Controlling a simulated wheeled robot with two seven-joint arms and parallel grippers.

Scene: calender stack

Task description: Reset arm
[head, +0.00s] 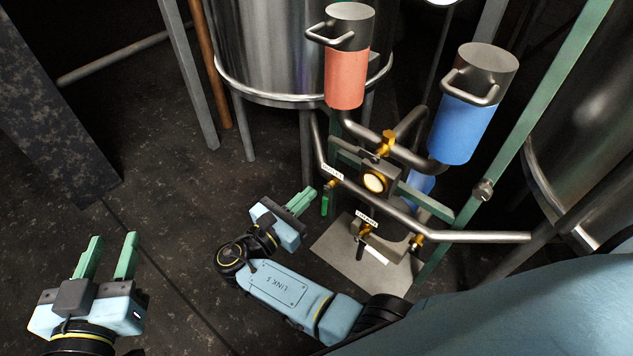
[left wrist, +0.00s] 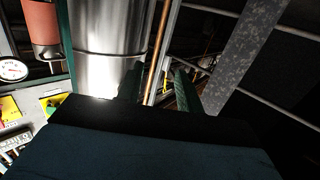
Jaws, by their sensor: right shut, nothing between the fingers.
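My left gripper (head: 107,257) is at the lower left of the head view, its two green fingers spread apart with nothing between them. In the left wrist view its fingers (left wrist: 156,88) also stand apart, in front of a steel tank and a copper pipe. My right gripper (head: 303,199) is near the middle of the head view, left of the pipe assembly. Its green fingers are together and hold nothing. The blue right arm link (head: 290,288) stretches from the lower right to it. The right fingertips point at the valve pipes and appear close to a green handle (head: 325,205).
A pipe rig with a round gauge (head: 374,182) carries a red canister (head: 346,80) and a blue canister (head: 467,125). A steel tank (head: 270,50) stands behind, another (head: 590,140) at right. A grey post (head: 60,120) stands at left. The floor (head: 170,180) between is clear.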

